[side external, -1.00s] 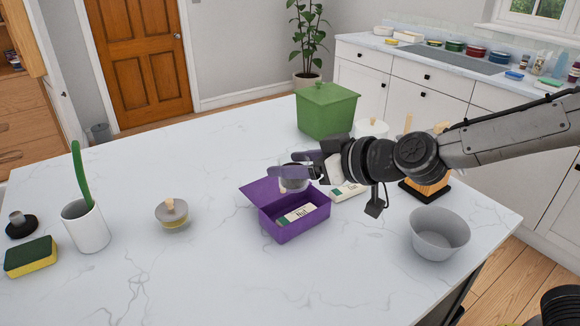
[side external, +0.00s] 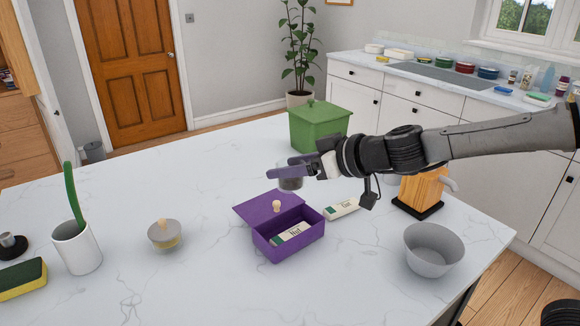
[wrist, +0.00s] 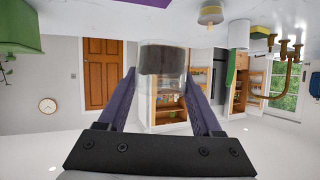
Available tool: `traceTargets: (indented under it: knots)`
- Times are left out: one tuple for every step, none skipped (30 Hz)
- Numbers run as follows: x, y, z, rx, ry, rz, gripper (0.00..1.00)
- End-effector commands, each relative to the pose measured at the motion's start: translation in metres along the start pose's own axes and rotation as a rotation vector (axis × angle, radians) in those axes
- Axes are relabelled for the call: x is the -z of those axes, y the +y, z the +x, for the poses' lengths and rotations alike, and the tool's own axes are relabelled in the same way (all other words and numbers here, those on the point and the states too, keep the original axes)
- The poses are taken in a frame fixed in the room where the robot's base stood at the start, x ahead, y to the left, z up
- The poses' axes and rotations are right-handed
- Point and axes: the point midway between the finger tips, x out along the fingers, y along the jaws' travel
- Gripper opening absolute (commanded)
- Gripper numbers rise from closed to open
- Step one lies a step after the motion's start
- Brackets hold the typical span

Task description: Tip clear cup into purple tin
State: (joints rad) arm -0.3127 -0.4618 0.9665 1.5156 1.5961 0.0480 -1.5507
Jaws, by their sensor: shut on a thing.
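My gripper (side external: 290,171) is shut on the clear cup (side external: 290,183), which has dark contents. The wrist view also shows the cup (wrist: 162,82) between the two purple fingers (wrist: 160,90); the dark mass sits at the cup's upper end in that inverted picture. The cup looks about upright, above and behind the purple tin (side external: 290,254). The tin stands open on the counter, with a white and green packet (side external: 291,235) inside. Its purple lid (side external: 262,208), with a pale knob, is at its back left.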

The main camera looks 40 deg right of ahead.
Motion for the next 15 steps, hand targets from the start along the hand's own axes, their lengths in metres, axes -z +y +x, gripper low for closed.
traceTargets:
  knots:
    - [-0.001, 0.000, 0.001, 0.001, 0.003, 0.000, 0.04]
    - [-0.003, 0.000, 0.002, 0.001, 0.002, 0.001, 0.04]
    - [-0.004, 0.000, 0.002, 0.001, 0.003, 0.002, 0.04]
    - [-0.006, 0.000, 0.003, 0.001, 0.003, 0.002, 0.04]
    - [-0.007, 0.000, 0.004, 0.001, 0.003, 0.001, 0.04]
    - [-0.010, 0.000, 0.005, 0.001, 0.001, 0.001, 0.04]
    - [-0.011, 0.000, 0.005, 0.001, 0.002, 0.002, 0.04]
    - [-0.013, 0.001, 0.006, 0.001, 0.002, 0.003, 0.04]
    - [-0.015, 0.001, 0.007, 0.001, 0.002, 0.003, 0.04]
    - [-0.017, 0.001, 0.008, 0.001, 0.001, 0.002, 0.04]
    - [-0.019, 0.001, 0.009, 0.001, 0.001, 0.002, 0.04]
    - [-0.024, 0.001, 0.011, 0.001, 0.000, 0.005, 0.04]
    - [-0.027, 0.002, 0.013, 0.002, 0.000, 0.004, 0.04]
    - [-0.030, 0.002, 0.015, 0.002, 0.000, 0.005, 0.04]
    - [-0.035, 0.002, 0.017, 0.002, -0.001, 0.005, 0.04]
